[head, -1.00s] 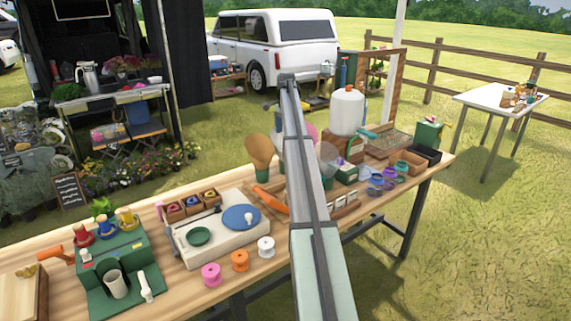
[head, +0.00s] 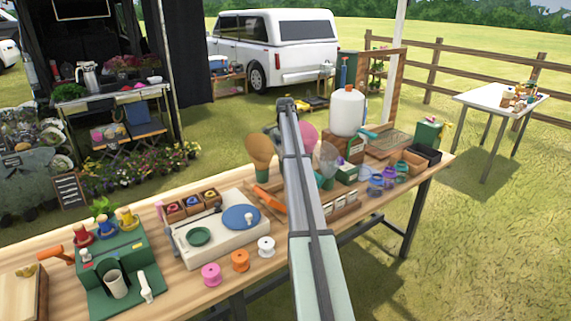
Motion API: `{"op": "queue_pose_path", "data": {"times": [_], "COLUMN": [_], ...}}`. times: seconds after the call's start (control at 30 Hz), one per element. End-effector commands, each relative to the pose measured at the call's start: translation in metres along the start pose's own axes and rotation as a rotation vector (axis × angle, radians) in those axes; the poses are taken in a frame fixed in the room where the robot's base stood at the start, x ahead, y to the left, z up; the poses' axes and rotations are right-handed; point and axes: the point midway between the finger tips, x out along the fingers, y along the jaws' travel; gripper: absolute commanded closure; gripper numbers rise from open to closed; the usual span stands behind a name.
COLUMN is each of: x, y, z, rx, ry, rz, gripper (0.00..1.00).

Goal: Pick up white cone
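No thing here is clearly a white cone. A slim white piece (head: 145,288) leans on the green stand (head: 118,262) at the front left. A white spool (head: 266,246) stands near the front edge of the table. My arm reaches across the middle of the head view. My gripper does not show clearly; the arm hides the area beyond its far end, so I cannot see its fingers.
The wooden table (head: 185,284) is crowded. A pink spool (head: 211,275) and an orange spool (head: 240,261) stand beside the white one. A white tank (head: 347,110), wooden boxes and purple jars stand to the right of my arm. Potted plants line the ground behind.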

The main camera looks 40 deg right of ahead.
Motion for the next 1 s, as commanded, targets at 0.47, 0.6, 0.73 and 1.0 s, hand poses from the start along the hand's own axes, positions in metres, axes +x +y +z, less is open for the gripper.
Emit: {"op": "queue_pose_path", "data": {"times": [0.47,0.6,0.73,1.0], "x": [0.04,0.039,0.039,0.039], "y": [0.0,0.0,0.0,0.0], "z": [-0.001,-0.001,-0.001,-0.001], "rx": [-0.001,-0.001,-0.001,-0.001], "ry": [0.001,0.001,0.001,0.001], "rz": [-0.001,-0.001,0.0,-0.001], "gripper": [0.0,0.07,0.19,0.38]}}
